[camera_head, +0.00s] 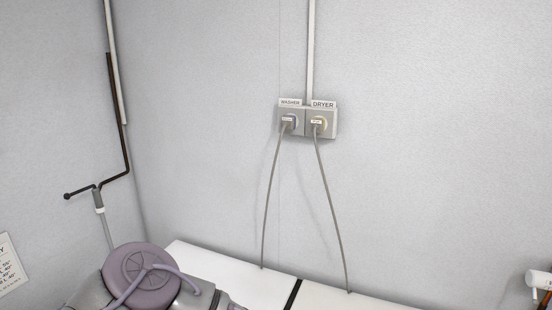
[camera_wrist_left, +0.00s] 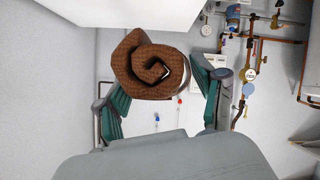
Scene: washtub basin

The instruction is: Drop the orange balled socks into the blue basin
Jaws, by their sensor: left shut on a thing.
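A brown-orange rolled ball of socks (camera_wrist_left: 148,70) is held between the two teal-padded fingers of my left gripper (camera_wrist_left: 160,90) in the left wrist view. The gripper is shut on it, and the ball's spiral fold faces the camera. In the head view only part of my left arm shows at the bottom left, and the socks are not visible there. The blue basin is in neither view. My right gripper is not in view.
Two white machine tops (camera_head: 226,276) stand against the wall, with a dark gap between them. Two cords rise to a washer and dryer outlet box (camera_head: 306,121). Pipes and valves (camera_wrist_left: 250,75) are on the wall at right in the wrist view.

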